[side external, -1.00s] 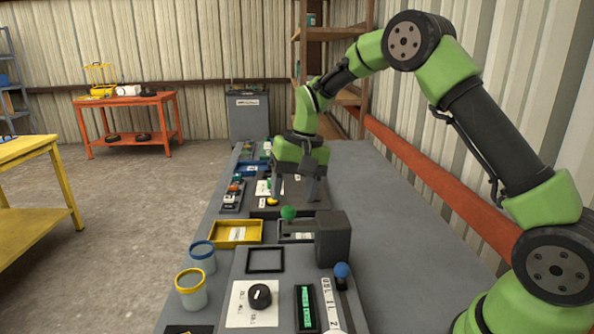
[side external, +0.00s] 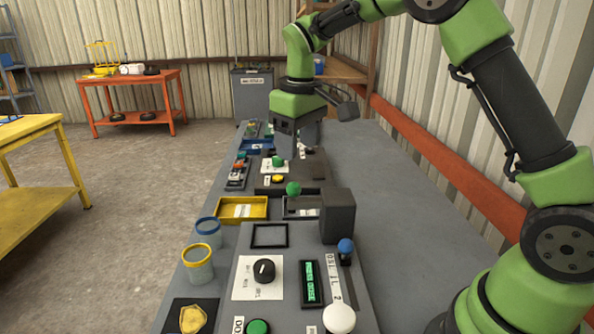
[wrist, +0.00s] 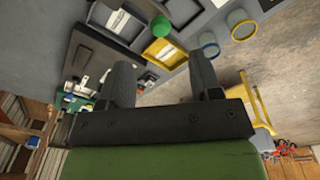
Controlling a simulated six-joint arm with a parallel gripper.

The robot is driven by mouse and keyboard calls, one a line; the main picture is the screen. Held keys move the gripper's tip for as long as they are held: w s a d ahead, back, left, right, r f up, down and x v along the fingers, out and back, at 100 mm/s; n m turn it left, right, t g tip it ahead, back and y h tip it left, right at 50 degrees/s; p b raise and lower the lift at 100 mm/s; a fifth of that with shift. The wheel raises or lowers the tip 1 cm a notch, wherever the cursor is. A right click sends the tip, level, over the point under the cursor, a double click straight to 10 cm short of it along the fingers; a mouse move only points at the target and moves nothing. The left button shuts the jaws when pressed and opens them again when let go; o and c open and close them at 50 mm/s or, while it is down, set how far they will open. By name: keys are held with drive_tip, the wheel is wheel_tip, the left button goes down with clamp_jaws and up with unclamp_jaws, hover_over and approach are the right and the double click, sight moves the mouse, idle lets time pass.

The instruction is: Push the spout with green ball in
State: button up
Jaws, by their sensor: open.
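The green ball (side external: 293,189) sits on the end of a thin dark spout that sticks out to the left of a dark grey block (side external: 338,215) on the bench. The green ball also shows in the wrist view (wrist: 161,25), ahead of the fingers and slightly left of the gap's middle. My gripper (side external: 301,147) is open and empty, pointing down above the bench, behind the green ball and apart from it. In the wrist view its two dark fingers (wrist: 165,82) are spread, with nothing between them.
A yellow tray (side external: 222,207) lies left of the spout. Blue-rimmed (side external: 208,220) and yellow-rimmed (side external: 184,265) cups stand at the bench's left edge. A blue ball lever (side external: 345,246), black knob (side external: 264,270) and green display (side external: 311,282) are nearer. The bench's right side is bare.

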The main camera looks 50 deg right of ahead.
sight(294, 183)
drive_tip(key=f+n, duration=0.2)
drive_tip(key=f, duration=0.1)
drive_tip(key=f+n+h, duration=0.1)
drive_tip(key=f, duration=0.2)
drive_tip(key=w+f+n, duration=0.1)
drive_tip(key=f+n, duration=0.1)
drive_tip(key=f, duration=0.1)
drive_tip(key=shift+w+d+f+n, duration=0.1)
drive_tip(key=shift+f+n, duration=0.15)
drive_tip(key=shift+n, duration=0.05)
